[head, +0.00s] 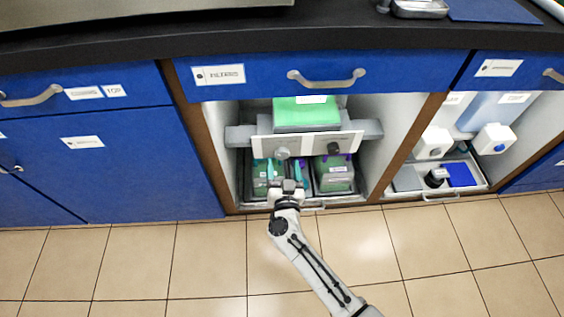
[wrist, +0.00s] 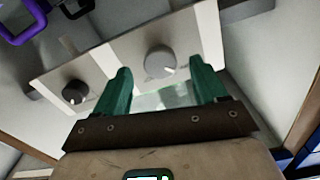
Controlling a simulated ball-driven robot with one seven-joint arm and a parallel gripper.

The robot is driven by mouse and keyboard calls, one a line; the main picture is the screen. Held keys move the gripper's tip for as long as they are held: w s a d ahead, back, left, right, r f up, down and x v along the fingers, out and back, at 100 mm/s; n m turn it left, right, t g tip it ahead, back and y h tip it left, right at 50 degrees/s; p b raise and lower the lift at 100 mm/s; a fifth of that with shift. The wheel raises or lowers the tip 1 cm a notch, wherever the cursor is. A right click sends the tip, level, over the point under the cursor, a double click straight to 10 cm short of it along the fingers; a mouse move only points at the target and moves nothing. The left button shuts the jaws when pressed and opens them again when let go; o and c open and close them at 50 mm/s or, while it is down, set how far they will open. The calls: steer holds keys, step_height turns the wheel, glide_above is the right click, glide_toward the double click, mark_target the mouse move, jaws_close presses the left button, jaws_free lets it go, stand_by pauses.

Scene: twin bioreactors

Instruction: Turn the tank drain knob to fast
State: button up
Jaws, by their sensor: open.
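A pale panel (head: 309,143) hangs below a green tank (head: 305,112) inside the open middle cabinet. It carries a light grey knob (head: 282,153) on the left and a dark knob (head: 334,148) on the right. In the wrist view the grey knob (wrist: 160,62) has a white pointer mark and sits just beyond my gripper (wrist: 162,80), between the lines of its two teal fingers. The fingers are apart with nothing held. The dark knob (wrist: 75,92) is left of the fingers there. In the head view my gripper (head: 285,171) is just below the grey knob. I cannot read any knob labels.
Containers with green contents stand below the panel, one at the right (head: 334,175). A purple handle (wrist: 25,22) shows in the wrist view. Cabinet posts (head: 412,145) bound the bay. The right bay holds white dispensers (head: 493,140) and a tray. The tiled floor (head: 190,260) is clear.

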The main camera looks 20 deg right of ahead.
mark_target(282, 157)
steer(key=shift+b+x, duration=0.5)
steer(key=shift+x, duration=1.1)
steer(key=c, duration=1.1)
steer(key=shift+o, duration=0.2)
